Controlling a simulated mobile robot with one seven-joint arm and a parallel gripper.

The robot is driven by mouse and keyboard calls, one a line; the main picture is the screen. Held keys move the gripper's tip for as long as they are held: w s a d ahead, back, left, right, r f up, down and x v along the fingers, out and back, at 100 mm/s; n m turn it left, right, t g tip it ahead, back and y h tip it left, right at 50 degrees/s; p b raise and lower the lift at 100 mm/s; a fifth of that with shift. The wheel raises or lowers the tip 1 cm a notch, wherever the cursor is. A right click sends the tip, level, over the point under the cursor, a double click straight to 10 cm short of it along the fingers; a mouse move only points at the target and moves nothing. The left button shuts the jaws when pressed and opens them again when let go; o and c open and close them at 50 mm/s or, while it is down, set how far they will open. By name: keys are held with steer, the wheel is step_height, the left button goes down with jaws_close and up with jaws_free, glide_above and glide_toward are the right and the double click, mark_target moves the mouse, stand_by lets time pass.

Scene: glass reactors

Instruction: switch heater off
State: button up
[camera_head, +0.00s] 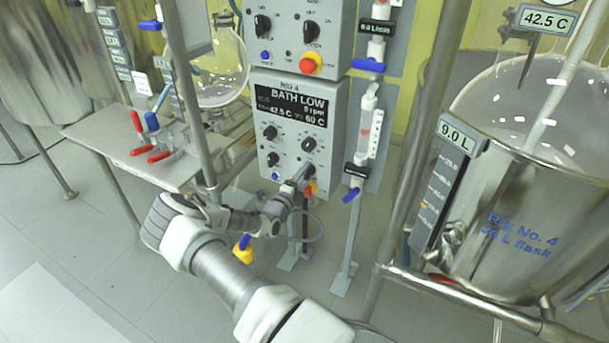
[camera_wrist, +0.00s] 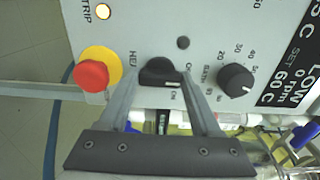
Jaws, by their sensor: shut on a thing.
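The heater switch is a black knob (camera_wrist: 160,72) on the grey control box (camera_head: 330,115) of Rig 4. In the wrist view, my gripper (camera_wrist: 162,75) has one finger on each side of this knob and is shut on it. A white mark shows near the knob's lower right side, beside a small label that seems to read ON. In the head view, my gripper (camera_head: 303,177) reaches the lower right of the box and mostly hides the knob. The display (camera_head: 292,106) reads BATH LOW, 42.5 C, 0 rpm, set 60 C.
A red and yellow stop button (camera_wrist: 91,76) sits close beside the knob. A round dial (camera_wrist: 236,80) is on its other side. A steel flask vessel (camera_head: 500,220) stands right; a bench (camera_head: 120,150) stands left.

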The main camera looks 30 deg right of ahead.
steer(key=shift+s+f, duration=0.1)
stand_by(0.4)
steer(key=o, duration=1.4)
steer(key=shift+a, duration=0.15)
steer(key=p+v, duration=0.2)
steer(key=v, duration=1.5)
steer(key=shift+s, duration=0.1)
